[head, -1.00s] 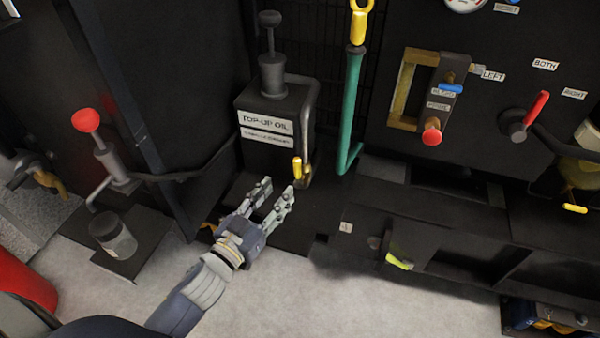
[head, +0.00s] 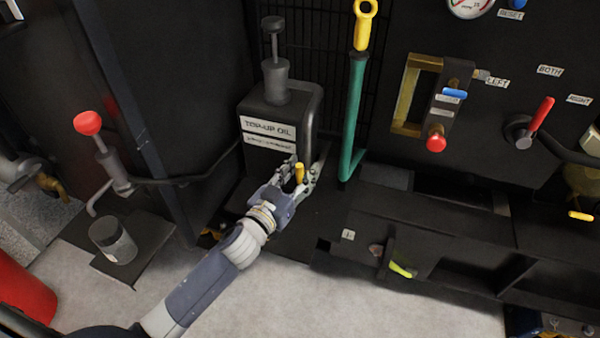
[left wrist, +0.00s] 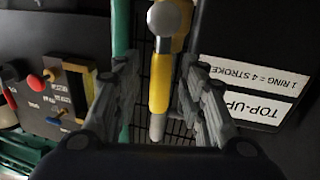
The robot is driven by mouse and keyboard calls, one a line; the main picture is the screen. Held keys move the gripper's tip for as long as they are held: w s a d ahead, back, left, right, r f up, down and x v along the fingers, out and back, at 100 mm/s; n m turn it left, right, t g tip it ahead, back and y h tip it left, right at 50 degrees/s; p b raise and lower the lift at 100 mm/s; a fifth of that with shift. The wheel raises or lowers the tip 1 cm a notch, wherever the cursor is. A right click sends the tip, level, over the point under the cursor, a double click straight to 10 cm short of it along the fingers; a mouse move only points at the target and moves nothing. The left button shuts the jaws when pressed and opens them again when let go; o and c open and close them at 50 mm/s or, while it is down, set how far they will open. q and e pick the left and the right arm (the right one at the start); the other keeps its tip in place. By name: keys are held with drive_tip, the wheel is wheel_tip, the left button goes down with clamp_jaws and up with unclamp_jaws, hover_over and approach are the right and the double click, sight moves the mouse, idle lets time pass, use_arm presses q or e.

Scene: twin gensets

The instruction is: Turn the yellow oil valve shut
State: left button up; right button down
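The yellow oil valve handle (head: 299,173) sits low at the right front of the black top-up oil tank (head: 268,112), near the grey pipe that runs down the tank's side. My left gripper (head: 305,172) is at the handle, with its fingers on either side of it. In the left wrist view the yellow handle (left wrist: 160,82) stands between the two spread fingers (left wrist: 156,95), with dark gaps between it and each finger. The left gripper is open. My right gripper is not in view.
A green lever (head: 353,120) with a yellow top stands just right of the tank. A red-knobbed pump (head: 88,123) and a jar (head: 112,240) are at the left. The panel with a red selector lever (head: 540,113) is at the right. Light floor is clear in front.

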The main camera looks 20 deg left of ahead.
use_arm(q)
clamp_jaws()
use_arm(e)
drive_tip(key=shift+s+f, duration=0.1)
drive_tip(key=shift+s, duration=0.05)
